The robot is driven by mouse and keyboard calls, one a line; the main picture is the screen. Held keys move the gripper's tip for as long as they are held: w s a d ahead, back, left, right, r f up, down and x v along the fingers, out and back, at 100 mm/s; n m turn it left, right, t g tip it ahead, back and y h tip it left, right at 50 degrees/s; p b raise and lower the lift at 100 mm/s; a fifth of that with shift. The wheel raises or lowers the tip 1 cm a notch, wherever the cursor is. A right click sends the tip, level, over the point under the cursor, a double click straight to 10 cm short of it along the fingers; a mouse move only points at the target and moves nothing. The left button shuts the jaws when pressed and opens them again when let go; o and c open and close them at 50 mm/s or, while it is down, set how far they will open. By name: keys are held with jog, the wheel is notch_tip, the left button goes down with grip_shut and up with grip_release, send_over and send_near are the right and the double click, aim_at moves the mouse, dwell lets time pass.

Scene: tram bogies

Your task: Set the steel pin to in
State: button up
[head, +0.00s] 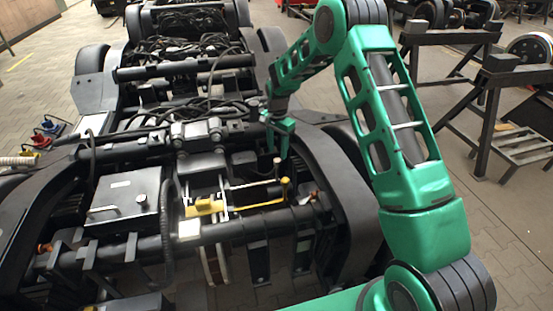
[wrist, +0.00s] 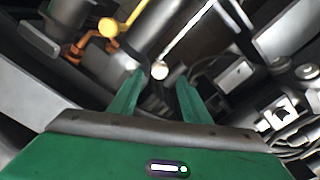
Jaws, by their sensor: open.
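A thin steel pin (wrist: 187,38) with a pale ball end (wrist: 159,70) shows in the wrist view. Its ball end appears between the tips of my gripper (wrist: 158,82), which is open. I cannot tell whether either finger touches it.
A yellow lever with a round knob (wrist: 108,27) lies left of my fingers in the wrist view. A yellow bracket (head: 205,207), a grey box (head: 126,195) and dark tubes crowd the bogie. Black trestles (head: 485,110) stand on the right, with paved floor between.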

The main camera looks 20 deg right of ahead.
aim_at(277, 160)
jog(key=shift+f, duration=2.35)
grip_shut()
jog(key=shift+a, duration=0.1)
